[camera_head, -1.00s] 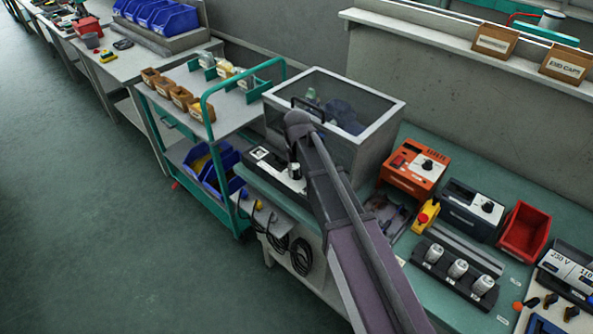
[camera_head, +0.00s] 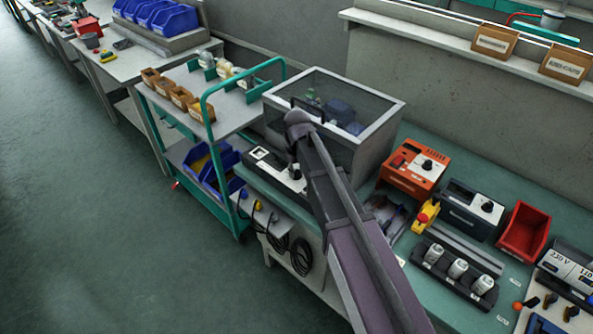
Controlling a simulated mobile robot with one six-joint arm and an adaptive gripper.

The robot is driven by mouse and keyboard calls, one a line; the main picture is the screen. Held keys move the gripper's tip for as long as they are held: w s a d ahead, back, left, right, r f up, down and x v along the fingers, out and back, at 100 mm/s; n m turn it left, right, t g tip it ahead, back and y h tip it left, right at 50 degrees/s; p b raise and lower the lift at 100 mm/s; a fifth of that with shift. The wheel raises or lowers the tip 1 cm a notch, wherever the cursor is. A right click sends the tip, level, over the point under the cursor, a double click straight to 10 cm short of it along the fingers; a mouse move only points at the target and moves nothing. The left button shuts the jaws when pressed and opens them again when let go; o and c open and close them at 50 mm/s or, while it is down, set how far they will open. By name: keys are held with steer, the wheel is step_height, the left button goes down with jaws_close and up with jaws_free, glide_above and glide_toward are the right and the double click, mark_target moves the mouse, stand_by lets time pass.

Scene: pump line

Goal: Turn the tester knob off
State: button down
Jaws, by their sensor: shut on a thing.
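The tester is a grey box with a clear lid (camera_head: 375,95) and a dark control panel (camera_head: 262,163) along its front. The panel carries a white square switch or display at its left and the tester knob (camera_head: 294,173) to the right of it. My arm reaches up from the bottom of the view, and its wrist bends down over the panel. My gripper (camera_head: 293,164) points down at the knob and is shut on it. The fingertips are small and dark, and the arm and gripper hide part of the knob, so its exact setting cannot be read.
A teal-railed trolley (camera_head: 222,118) with small brown bins stands left of the tester. Right of my arm are an orange unit (camera_head: 408,181), a yellow-and-red switch (camera_head: 426,214), a dark unit with a dial (camera_head: 470,220) and a red bin (camera_head: 524,232).

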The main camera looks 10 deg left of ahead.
steer(key=shift+c, duration=1.9)
jaws_free()
steer(key=shift+m, duration=0.5)
